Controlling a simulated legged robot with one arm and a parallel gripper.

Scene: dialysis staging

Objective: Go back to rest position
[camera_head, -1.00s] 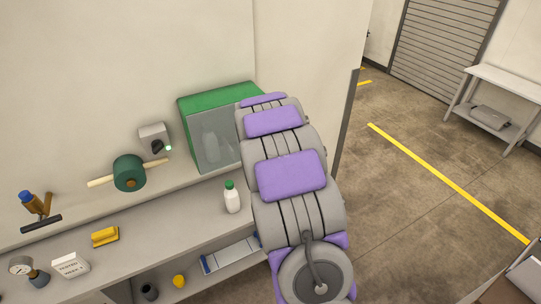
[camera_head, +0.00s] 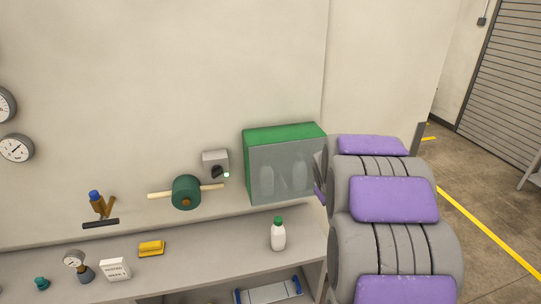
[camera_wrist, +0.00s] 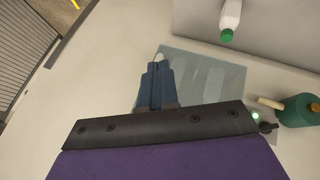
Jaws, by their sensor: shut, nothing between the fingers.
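My gripper (camera_wrist: 159,68) shows in the wrist view as dark blue fingers that are closed together with nothing held. In that view it overlaps the edge of the clear-fronted cabinet (camera_wrist: 225,78); I cannot tell how far apart they are. In the head view my purple and grey arm fills the right side, and the fingers are hidden behind it.
The bench (camera_head: 210,246) holds a yellow block (camera_head: 151,248), a white sign (camera_head: 115,269) and a small gauge (camera_head: 75,262). A green roll (camera_head: 186,192) and a switch box (camera_head: 216,164) are on the wall. Open floor (camera_head: 475,222) lies right of my arm.

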